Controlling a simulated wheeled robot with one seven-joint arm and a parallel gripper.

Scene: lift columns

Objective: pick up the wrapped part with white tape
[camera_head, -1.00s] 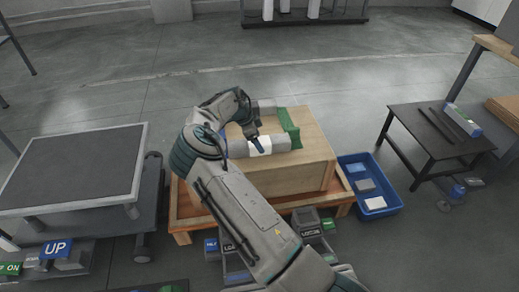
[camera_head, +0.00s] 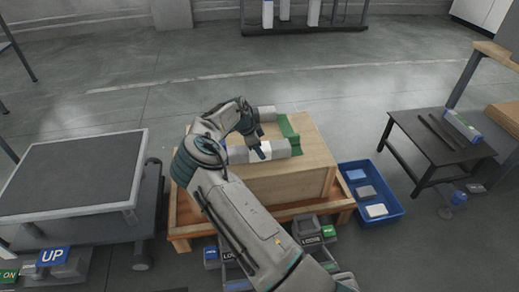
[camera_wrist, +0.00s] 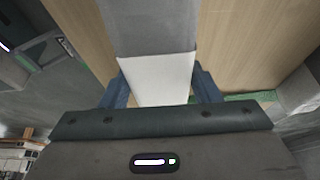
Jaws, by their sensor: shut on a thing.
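The wrapped part with white tape is a long grey block (camera_head: 282,148) with a white band around it, lying level over the top of a wooden crate (camera_head: 290,180). My gripper (camera_head: 260,150) reaches down over it from the left. In the wrist view the white-taped stretch of the part (camera_wrist: 158,78) lies between the two blue fingers of my gripper (camera_wrist: 160,92), which are shut on it. I cannot tell whether the part is clear of its support. Its left portion is partly hidden by my arm in the head view.
A green support (camera_head: 289,132) stands on the crate, beside a second grey part (camera_head: 266,114) behind. A blue bin (camera_head: 398,210) holding small items is right of the crate. A dark-topped cart (camera_head: 70,175) stands left and a black table (camera_head: 415,130) right.

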